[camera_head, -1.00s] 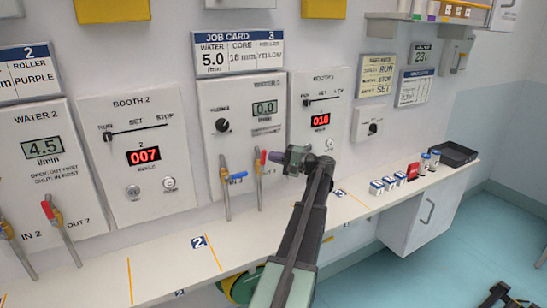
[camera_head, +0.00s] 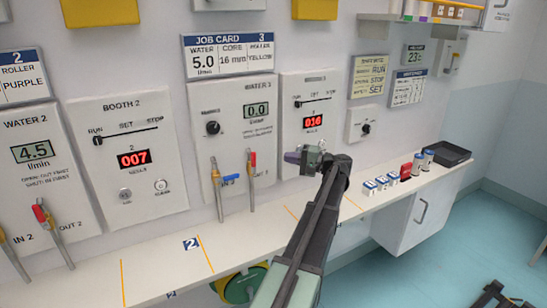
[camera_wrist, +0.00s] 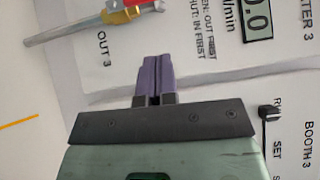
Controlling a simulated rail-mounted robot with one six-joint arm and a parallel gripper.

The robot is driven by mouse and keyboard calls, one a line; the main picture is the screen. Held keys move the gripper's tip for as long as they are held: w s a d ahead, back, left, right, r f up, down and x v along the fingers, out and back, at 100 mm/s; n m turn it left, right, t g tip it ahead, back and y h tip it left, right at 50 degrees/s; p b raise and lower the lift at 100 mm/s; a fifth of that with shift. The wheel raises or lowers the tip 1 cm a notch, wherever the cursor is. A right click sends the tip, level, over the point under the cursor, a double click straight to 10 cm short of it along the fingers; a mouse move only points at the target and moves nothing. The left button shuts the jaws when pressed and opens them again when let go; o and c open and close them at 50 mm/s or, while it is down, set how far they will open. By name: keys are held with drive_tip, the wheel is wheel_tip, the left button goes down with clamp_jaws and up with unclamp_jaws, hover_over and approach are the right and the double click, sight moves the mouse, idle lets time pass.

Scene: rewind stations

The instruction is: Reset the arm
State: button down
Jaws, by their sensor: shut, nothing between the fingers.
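My gripper (camera_head: 291,157) is at the end of my arm, in front of the wall panels near the gap between the Water 3 panel (camera_head: 240,98) and the Booth 3 panel (camera_head: 315,95). In the wrist view its two purple fingers (camera_wrist: 153,75) are together with nothing between them. The fingertips appear just short of the panel surface; I cannot tell whether they touch it. The Water 3 display (camera_wrist: 257,20) shows at the upper right of the wrist view.
The red-handled Out 3 valve (camera_wrist: 130,10) lies left of my fingers in the wrist view. The shelf (camera_head: 150,262) runs below; small blue-and-white blocks (camera_head: 382,182) and a black tray (camera_head: 452,153) stand at right.

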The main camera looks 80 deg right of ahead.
drive_tip(key=shift+s, duration=2)
drive_tip(key=shift+f, duration=0.1)
